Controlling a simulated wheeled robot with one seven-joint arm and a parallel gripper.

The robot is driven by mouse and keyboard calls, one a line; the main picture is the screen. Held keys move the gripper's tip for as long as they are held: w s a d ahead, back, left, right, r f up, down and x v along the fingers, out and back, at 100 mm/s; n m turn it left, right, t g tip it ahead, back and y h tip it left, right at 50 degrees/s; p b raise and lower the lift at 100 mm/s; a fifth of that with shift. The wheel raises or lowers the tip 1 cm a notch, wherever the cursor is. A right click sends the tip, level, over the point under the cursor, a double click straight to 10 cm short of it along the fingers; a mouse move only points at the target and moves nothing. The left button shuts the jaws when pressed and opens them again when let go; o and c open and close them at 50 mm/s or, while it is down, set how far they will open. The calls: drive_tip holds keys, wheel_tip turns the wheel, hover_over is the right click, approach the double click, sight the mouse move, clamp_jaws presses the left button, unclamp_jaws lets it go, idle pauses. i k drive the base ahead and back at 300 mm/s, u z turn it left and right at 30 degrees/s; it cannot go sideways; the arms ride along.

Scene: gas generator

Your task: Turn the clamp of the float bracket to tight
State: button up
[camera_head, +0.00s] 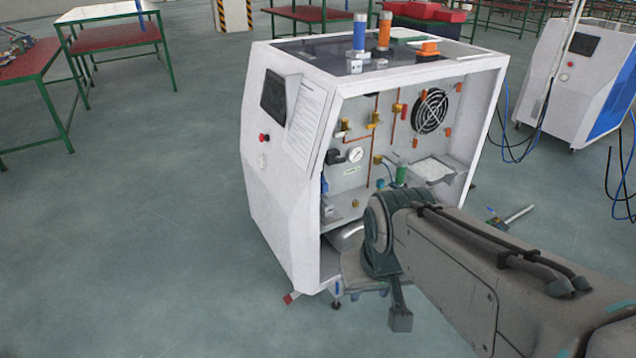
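The white gas generator cabinet (268,205) stands on the floor with its right-hand side open, showing fittings inside. I cannot make out the float bracket or its clamp; they are too small to tell or hidden behind my arm. My arm (455,265) comes in from the lower right and covers the lower front part of the opening. My gripper is not clearly visible; the arm's own links seem to hide it. I cannot tell what it touches.
Blue and orange cylinders (384,31) stand on top. A second white cabinet (560,85) with loose cables is at the right. The floor to the left is free.

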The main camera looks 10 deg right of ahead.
sight(338, 160)
drive_tip(key=z, duration=0.5)
drive_tip(key=i, duration=1.7)
drive_tip(key=u, duration=1.6)
drive_tip(key=k, duration=0.3)
drive_tip(key=z, duration=0.5)
